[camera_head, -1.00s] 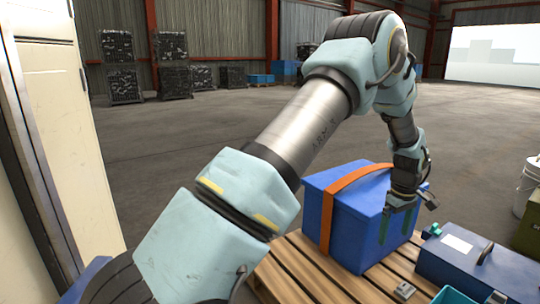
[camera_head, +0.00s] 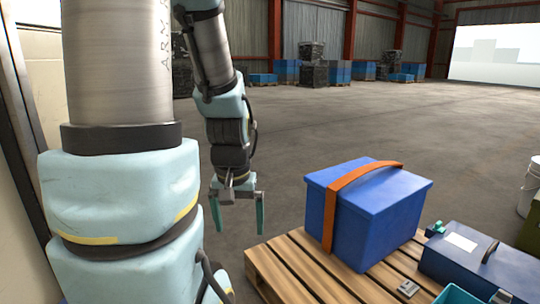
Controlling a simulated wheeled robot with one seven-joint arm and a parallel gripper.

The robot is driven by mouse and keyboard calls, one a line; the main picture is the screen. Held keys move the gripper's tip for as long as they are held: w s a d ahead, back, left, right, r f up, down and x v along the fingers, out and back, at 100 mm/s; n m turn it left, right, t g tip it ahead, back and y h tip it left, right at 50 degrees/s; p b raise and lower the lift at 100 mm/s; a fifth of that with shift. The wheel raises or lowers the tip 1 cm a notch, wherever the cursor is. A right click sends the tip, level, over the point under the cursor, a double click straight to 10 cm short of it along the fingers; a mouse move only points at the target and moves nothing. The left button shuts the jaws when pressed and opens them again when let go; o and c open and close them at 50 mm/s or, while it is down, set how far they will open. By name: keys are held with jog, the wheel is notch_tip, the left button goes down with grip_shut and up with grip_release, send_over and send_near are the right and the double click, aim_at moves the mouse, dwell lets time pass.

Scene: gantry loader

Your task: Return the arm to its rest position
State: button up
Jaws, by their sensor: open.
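My gripper (camera_head: 237,212) hangs pointing down, left of the pallet and in front of open floor. Its two green fingers are apart, with nothing between them. My arm (camera_head: 125,215) stands upright at the left of the view, its upper part running out of the top edge, and its forearm (camera_head: 210,50) comes down from the top to the gripper.
A blue box (camera_head: 390,205) with an orange strap sits on a wooden pallet (camera_head: 290,265) right of my gripper. A blue toolbox (camera_head: 470,265) and a teal bin (camera_head: 455,296) are at lower right. A white bucket (camera_head: 530,190) stands at the right edge.

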notch_tip(320, 180, up, 37)
jog(key=p, duration=3.5)
jog(key=shift+f, duration=0.15)
